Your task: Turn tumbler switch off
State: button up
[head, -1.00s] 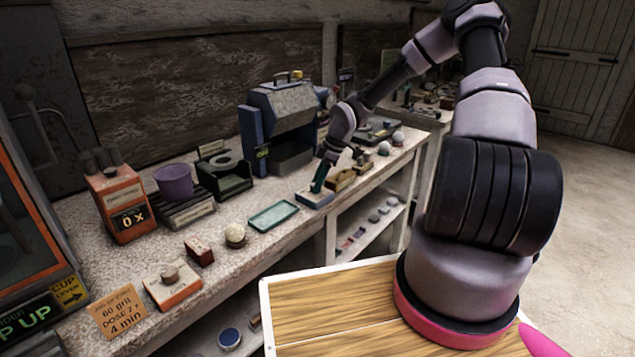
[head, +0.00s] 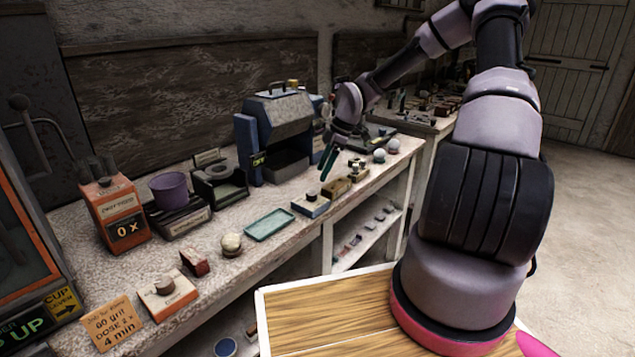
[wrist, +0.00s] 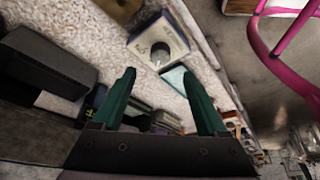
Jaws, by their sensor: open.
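A low switch box (head: 310,205) with blue sides and a pale top sits near the bench's front edge. In the wrist view its pale face (wrist: 158,45) carries a round dark knob (wrist: 160,54); its marking is too small to read. My gripper (head: 328,164) is above and behind this box in the head view, with green fingers pointing down. In the wrist view my gripper (wrist: 159,76) is open and empty, and the box lies beyond the fingertips, apart from them. The blue-grey machine (head: 280,128) stands behind it.
A teal tray (head: 271,223) lies left of the box, and a brown block (head: 337,187) sits to its right. An orange-sided box with a knob (head: 166,292) is farther left. Pale spheres (head: 379,155) sit at the right end. The space above the bench front is clear.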

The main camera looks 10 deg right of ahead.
jog(key=shift+v, duration=1.25)
jog(key=s+r+m+t+h, duration=0.2)
jog(key=s+r+m+t, duration=0.4)
jog(key=s+r+m, duration=1.4)
jog(key=s+r, duration=0.8)
jog(key=r, duration=0.3)
jog(key=shift+s+d+r+m+t, duration=0.25)
jog(key=shift+s+m+t, duration=0.05)
jog(key=shift+s, duration=0.05)
